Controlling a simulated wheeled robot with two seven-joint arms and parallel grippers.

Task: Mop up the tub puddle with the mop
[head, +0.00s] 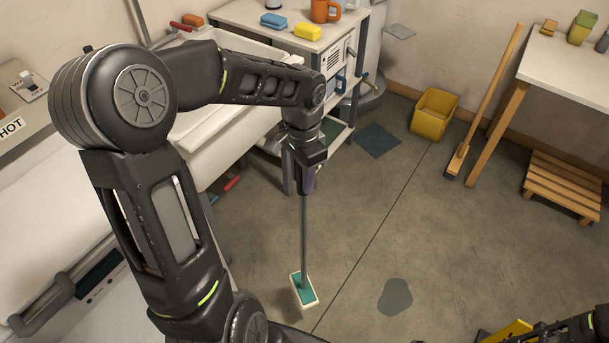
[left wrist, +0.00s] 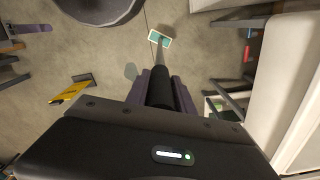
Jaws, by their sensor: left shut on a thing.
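My left gripper (head: 307,175) is shut on the mop's handle, which runs down and away from it. The mop (head: 303,235) has a grey pole and a flat white-and-teal head (head: 303,291). The head also shows in the left wrist view (left wrist: 160,39). It is at or close above the floor; I cannot tell if it touches. The puddle (head: 395,297) is a dark grey-blue patch on the floor, right of the mop head and apart from it. The white tub (head: 215,128) stands behind my left arm, partly hidden. Purple fingers of my right gripper (left wrist: 30,28) show in the left wrist view.
A yellow bin (head: 433,114), a broom (head: 484,105) and a wooden slatted stand (head: 563,185) are along the far wall and right side. A dark mat (head: 377,140) lies near the shelf unit. A yellow-and-dark thing (head: 508,332) is at the lower right. Floor around the puddle is clear.

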